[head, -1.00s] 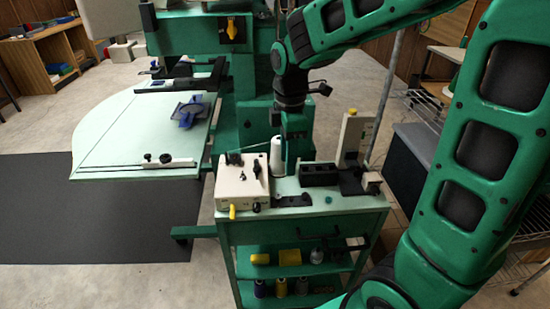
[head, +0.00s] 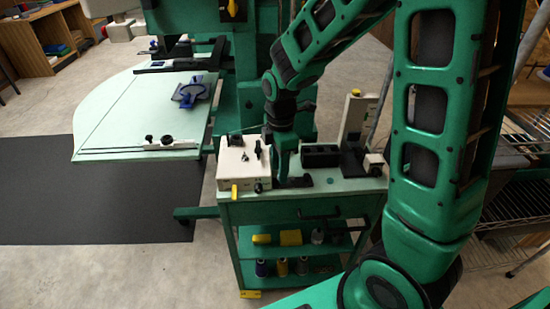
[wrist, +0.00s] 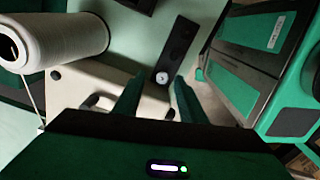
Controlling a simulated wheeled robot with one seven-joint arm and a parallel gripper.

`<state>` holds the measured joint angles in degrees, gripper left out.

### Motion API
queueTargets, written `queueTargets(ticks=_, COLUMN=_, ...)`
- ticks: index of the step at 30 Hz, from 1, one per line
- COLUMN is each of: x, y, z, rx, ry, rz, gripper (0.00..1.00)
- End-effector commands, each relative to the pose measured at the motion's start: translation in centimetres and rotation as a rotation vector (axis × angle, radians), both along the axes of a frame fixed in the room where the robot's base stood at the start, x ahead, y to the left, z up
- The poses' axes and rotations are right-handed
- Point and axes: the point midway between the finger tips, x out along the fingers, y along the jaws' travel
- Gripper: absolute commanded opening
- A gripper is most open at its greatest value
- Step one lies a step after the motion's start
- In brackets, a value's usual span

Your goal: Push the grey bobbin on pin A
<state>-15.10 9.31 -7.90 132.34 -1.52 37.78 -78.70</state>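My gripper (head: 284,178) points down just above the cart top, beside the cream box. In the wrist view its two green fingers (wrist: 158,92) stand apart, with nothing seen held between them. A dark plate (wrist: 180,45) lies ahead of the fingertips, and a small round silvery-grey piece (wrist: 163,78) sits at its near end. I cannot tell whether that piece is the grey bobbin or a fitting. The dark plate also shows in the head view (head: 322,181). I cannot make out any label for pin A.
The cream box (head: 250,165) stands left of my gripper. A white thread cone (wrist: 65,42) is at the wrist view's left. A black block (head: 320,156) stands behind the plate.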

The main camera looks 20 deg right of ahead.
Motion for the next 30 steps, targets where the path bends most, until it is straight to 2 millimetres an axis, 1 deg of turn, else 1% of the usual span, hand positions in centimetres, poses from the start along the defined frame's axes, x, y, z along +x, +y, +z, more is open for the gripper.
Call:
queueTargets(ticks=4, x=-0.02, y=-0.03, z=-0.51, rx=0.0, ry=0.0, rz=-0.001, gripper=0.37)
queueTargets(ticks=11, x=0.0, y=-0.04, z=-0.54, rx=0.0, ry=-0.001, rz=-0.001, gripper=0.37)
queueTargets(ticks=12, x=0.0, y=-0.04, z=-0.54, rx=0.0, ry=-0.001, rz=-0.001, gripper=0.33)
queueTargets(ticks=13, x=0.0, y=-0.05, z=-0.53, rx=0.0, ry=-0.001, rz=-0.001, gripper=0.25)
queueTargets(ticks=16, x=0.01, y=-0.05, z=-0.53, rx=0.0, ry=-0.001, rz=-0.001, gripper=0.01)
queueTargets(ticks=17, x=0.01, y=-0.05, z=-0.53, rx=0.0, ry=-0.001, rz=-0.001, gripper=0.0)
queueTargets(ticks=30, x=0.04, y=-0.05, z=-0.13, rx=0.0, ry=-0.002, rz=-0.001, gripper=0.0)
